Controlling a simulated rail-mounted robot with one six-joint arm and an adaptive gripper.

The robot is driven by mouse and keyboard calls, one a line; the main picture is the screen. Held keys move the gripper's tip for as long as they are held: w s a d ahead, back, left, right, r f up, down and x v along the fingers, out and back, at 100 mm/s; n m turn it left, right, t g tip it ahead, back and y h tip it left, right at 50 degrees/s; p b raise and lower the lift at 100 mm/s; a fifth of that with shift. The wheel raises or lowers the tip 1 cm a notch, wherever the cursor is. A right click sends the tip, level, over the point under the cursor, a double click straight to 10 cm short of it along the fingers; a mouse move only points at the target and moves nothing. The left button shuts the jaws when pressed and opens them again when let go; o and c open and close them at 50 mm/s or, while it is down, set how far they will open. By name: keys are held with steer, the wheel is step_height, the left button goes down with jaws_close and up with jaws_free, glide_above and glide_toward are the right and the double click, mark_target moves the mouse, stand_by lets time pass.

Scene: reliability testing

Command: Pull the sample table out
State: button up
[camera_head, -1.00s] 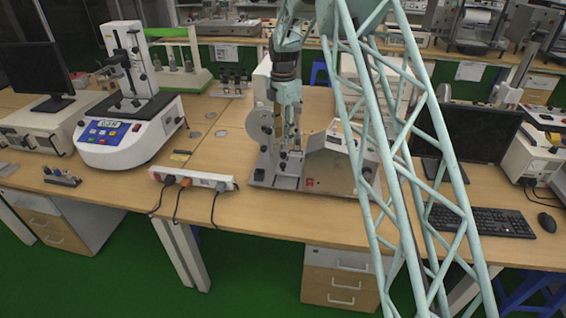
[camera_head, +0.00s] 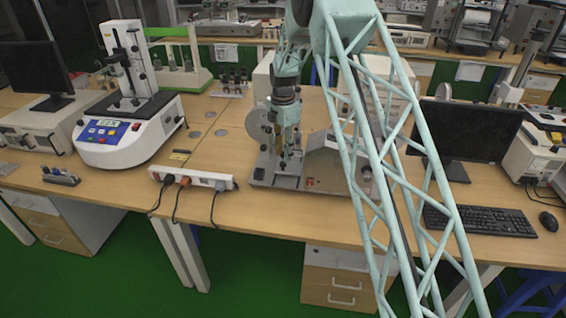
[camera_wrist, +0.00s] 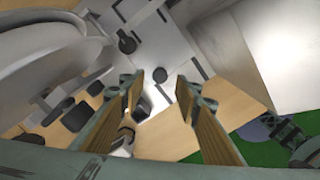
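A grey testing machine (camera_head: 325,168) stands on the middle bench, with a round wheel (camera_head: 258,125) at its left and a flat base. The low silver part at its front (camera_head: 286,170) may be the sample table; I cannot tell its exact outline. My gripper (camera_head: 290,152) points down just above this part. In the wrist view my gripper (camera_wrist: 160,82) is open, its two fingers apart with nothing clearly between them. A pale grey plate with a dark round knob (camera_wrist: 127,45) lies beyond the fingertips. Contact with the machine cannot be told.
A white power strip (camera_head: 194,179) with plugs lies left of the machine. A white tester with a blue panel (camera_head: 110,131) stands further left. A monitor (camera_head: 466,130) and keyboard (camera_head: 478,220) are at the right. Bare bench lies in front of the machine.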

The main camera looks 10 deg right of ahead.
mark_target(283, 163)
steer(key=shift+f, duration=2.25)
jaws_close()
